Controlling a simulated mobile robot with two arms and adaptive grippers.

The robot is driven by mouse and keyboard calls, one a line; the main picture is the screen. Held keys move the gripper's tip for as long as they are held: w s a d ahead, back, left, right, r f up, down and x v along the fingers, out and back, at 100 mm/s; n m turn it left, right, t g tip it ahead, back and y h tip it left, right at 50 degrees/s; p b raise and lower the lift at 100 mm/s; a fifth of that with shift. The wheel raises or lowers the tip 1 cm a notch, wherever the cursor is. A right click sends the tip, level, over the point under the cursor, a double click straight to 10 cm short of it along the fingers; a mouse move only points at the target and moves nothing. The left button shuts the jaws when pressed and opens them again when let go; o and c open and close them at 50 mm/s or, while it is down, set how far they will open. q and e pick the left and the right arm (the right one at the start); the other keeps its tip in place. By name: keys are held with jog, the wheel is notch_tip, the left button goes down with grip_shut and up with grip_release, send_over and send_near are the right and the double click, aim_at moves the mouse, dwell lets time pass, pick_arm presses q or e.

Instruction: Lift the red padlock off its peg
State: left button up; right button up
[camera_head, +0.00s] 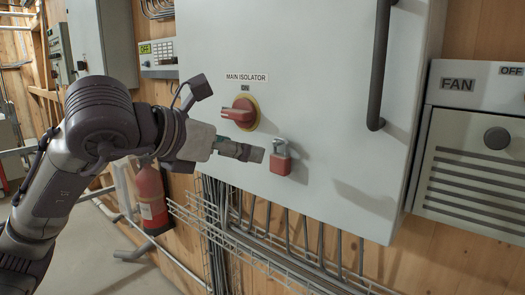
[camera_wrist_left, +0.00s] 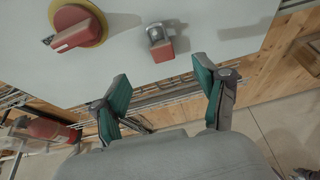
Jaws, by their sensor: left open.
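The red padlock (camera_head: 280,163) hangs by its grey shackle on the front of the pale cabinet, below and right of the red isolator switch. The peg itself is hidden or too small to make out. In the left wrist view the padlock (camera_wrist_left: 162,50) is beyond the fingertips, roughly between them. My left gripper (camera_head: 256,154) is just left of the padlock in the head view. In the wrist view my left gripper (camera_wrist_left: 162,84) is open and empty, its two green-padded fingers wide apart and not visibly touching the padlock. My right gripper is in neither view.
The red rotary isolator switch (camera_head: 240,112) on a yellow plate sits close above my left gripper. The cabinet (camera_head: 310,60) has a dark vertical handle (camera_head: 380,65) at right. Below run cables and a wire tray (camera_head: 250,250). A fire extinguisher (camera_head: 152,200) stands below my left arm.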

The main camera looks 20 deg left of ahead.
aim_at(275, 146)
pick_arm(q)
jog(key=p+x, duration=0.2)
jog(key=x, duration=0.7)
jog(key=shift+w+d+p, duration=0.15)
jog(key=shift+w+p, duration=0.05)
jog(key=shift+p, duration=0.2)
jog(key=shift+x, duration=0.85)
jog(key=shift+f, duration=0.1)
jog(key=shift+s, duration=0.1)
jog(key=c, duration=1.3)
jog(key=shift+o, duration=0.2)
jog(key=shift+r, duration=0.2)
jog(key=shift+r+p, duration=0.35)
jog(key=shift+r, duration=0.25)
